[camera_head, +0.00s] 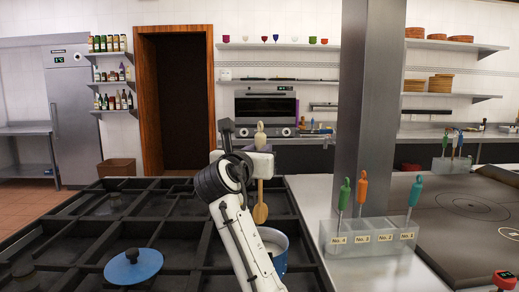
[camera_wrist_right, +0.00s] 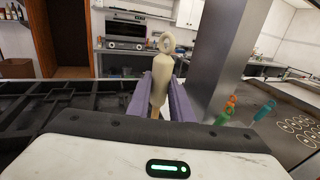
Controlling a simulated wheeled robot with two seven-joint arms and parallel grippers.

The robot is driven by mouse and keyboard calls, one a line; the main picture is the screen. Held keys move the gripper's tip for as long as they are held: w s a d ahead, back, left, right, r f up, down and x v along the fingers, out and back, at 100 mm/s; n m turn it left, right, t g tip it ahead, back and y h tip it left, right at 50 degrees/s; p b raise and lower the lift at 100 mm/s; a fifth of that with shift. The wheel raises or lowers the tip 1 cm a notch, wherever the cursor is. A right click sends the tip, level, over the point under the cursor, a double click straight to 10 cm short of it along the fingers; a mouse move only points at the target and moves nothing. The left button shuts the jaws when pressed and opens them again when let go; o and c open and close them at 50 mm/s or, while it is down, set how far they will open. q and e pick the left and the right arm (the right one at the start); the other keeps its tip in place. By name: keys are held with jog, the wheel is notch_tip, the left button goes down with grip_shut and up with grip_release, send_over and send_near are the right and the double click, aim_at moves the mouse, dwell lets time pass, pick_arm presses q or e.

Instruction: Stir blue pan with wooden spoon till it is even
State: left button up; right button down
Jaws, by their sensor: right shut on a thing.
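The blue pan (camera_head: 281,262) stands on the slatted grill, partly hidden behind my right arm, with a pale content inside. A blue lid (camera_head: 133,267) with a dark knob lies on the grill at the left. My right gripper (camera_head: 261,150) is shut on the wooden spoon (camera_head: 260,211), which hangs upright. The spoon's bowl end is over the pan's far rim; I cannot tell whether it touches. In the right wrist view the spoon's pale handle (camera_wrist_right: 159,82) stands between the two purple fingers (camera_wrist_right: 160,100). My left gripper is not in view.
A clear holder (camera_head: 370,237) with green and orange-handled utensils stands on the counter to the right. A steel pillar (camera_head: 370,100) rises behind it. The dark grill grates (camera_head: 60,245) at the left are mostly clear.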

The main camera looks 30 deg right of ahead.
aim_at(259, 198)
jog(key=shift+f+b, duration=0.5)
jog(key=shift+f, duration=6.05)
jog(key=shift+w, duration=0.1)
